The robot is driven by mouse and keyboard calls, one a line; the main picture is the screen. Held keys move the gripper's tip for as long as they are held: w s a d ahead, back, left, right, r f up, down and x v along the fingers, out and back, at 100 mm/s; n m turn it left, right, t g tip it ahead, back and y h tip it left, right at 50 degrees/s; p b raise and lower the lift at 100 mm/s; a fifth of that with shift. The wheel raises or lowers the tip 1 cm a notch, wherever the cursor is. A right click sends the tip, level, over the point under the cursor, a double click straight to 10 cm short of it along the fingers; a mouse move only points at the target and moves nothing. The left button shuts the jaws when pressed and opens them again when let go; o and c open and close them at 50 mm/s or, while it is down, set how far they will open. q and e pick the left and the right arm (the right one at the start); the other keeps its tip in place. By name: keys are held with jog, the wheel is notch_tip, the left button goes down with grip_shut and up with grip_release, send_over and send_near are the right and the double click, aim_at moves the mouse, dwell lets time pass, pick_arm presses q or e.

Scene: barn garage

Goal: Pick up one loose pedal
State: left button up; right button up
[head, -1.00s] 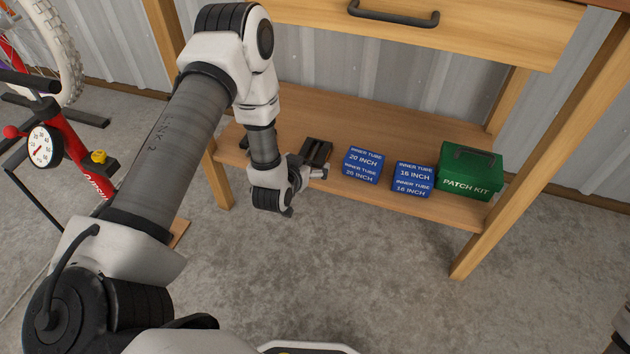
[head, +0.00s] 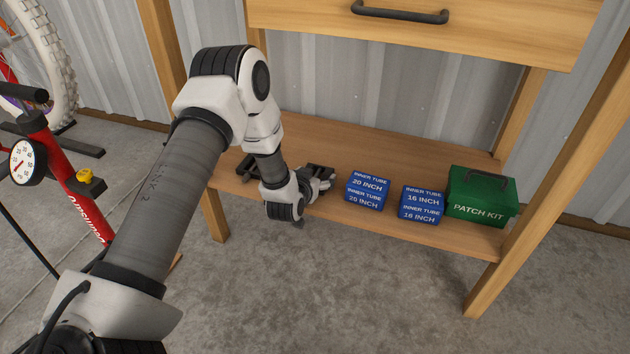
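A dark pedal (head: 319,169) lies on the low wooden shelf (head: 400,160), left of the blue inner tube boxes. My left gripper (head: 326,182) is at its front side and covers part of it. The fingers are small and partly hidden by the wrist, so I cannot tell whether they are open or touch the pedal. A second dark thing, likely another pedal (head: 247,168), shows on the shelf left of my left forearm, partly hidden. My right gripper is out of view.
Blue inner tube boxes, 20 inch (head: 367,190) and 16 inch (head: 422,204), and a green patch kit (head: 482,196) stand to the right on the shelf. A drawer (head: 430,30) hangs above. A red pump (head: 75,190) stands at the left. Bench legs flank the shelf.

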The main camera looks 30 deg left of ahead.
pick_arm(q)
jog(key=c, duration=0.3)
jog(key=shift+c, duration=0.2)
